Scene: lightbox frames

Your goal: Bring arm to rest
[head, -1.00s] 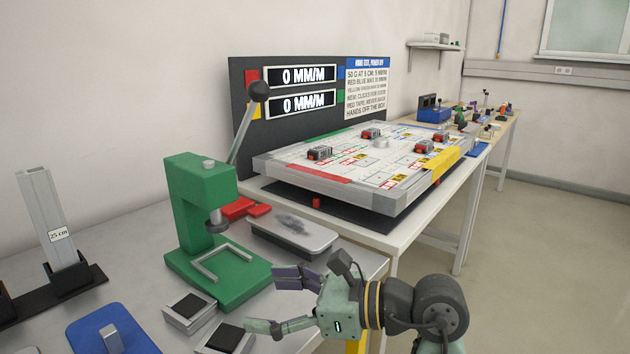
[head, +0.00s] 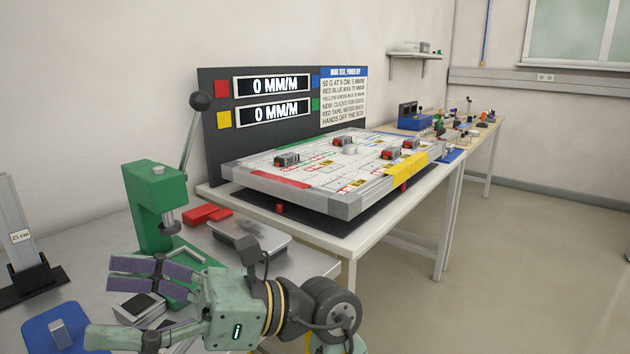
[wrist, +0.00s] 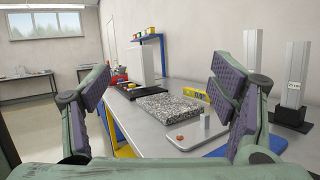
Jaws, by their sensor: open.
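My gripper (head: 125,305) is at the lower left of the head view, at the end of my green arm. Its purple-padded fingers are spread and point left, with nothing between them. It appears in front of the green lever press (head: 158,205) and the small dark-topped blocks (head: 140,306), partly covering them. In the wrist view my gripper (wrist: 160,105) shows one finger at each side with a wide empty gap. Through that gap a speckled stone slab (wrist: 170,106) lies on the bench. I cannot tell the exact height of my gripper above the bench.
A blue plate (head: 52,338) and an upright metal post (head: 15,225) stand left of my gripper. A grey tray (head: 255,243) and red blocks (head: 203,213) lie behind. A white board table (head: 345,205) stands beyond. The floor (head: 540,270) at right is clear.

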